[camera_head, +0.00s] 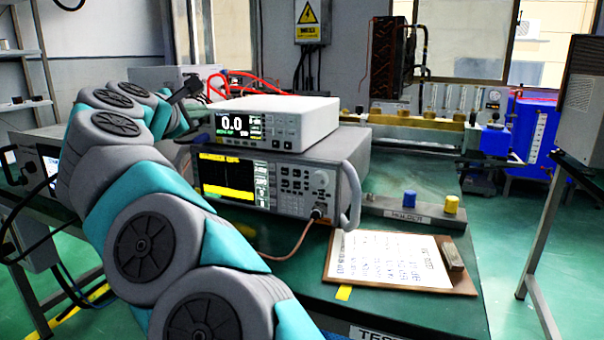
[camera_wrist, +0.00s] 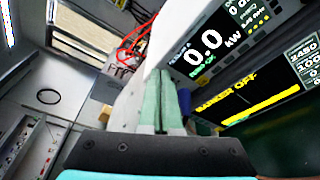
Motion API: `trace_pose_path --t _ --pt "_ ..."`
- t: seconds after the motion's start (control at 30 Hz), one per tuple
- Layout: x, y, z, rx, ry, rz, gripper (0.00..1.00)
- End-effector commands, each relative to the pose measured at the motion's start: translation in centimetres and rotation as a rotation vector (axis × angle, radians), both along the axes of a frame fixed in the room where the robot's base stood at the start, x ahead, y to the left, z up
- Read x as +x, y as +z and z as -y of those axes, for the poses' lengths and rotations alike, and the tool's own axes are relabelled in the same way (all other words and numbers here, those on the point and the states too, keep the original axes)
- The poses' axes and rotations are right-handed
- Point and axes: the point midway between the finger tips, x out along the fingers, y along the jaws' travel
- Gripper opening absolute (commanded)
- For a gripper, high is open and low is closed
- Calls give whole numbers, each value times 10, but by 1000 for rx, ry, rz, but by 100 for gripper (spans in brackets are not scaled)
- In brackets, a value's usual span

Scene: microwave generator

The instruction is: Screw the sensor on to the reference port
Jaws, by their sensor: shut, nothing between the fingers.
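The power meter (camera_head: 264,124) is a white box reading 0.0, on top of a larger instrument (camera_head: 272,183). In the wrist view its screen (camera_wrist: 205,40) reads 0.0 kW. My gripper (camera_wrist: 156,72) points at the left part of the meter's front, its pale green fingers together with nothing between them. A small dark blue piece (camera_wrist: 185,100) shows just right of the fingers; I cannot tell if it is the sensor or whether they touch. The reference port is not clearly visible. In the head view my arm covers the area left of the meter.
A holder bar (camera_head: 405,213) carries a blue cap (camera_head: 409,199) and a yellow cap (camera_head: 452,204). A clipboard (camera_head: 395,262) lies on the green bench in front. A copper-coloured cable (camera_head: 300,240) runs from the lower instrument's front. Red hoses (camera_head: 285,88) run behind the meter.

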Motion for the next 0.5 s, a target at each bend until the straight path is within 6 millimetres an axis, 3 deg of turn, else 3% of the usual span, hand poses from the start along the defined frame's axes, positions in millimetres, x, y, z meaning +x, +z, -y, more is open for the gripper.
trace_pose_path --t 0.5 --pt "2 -4 -4 0 0 0 0"
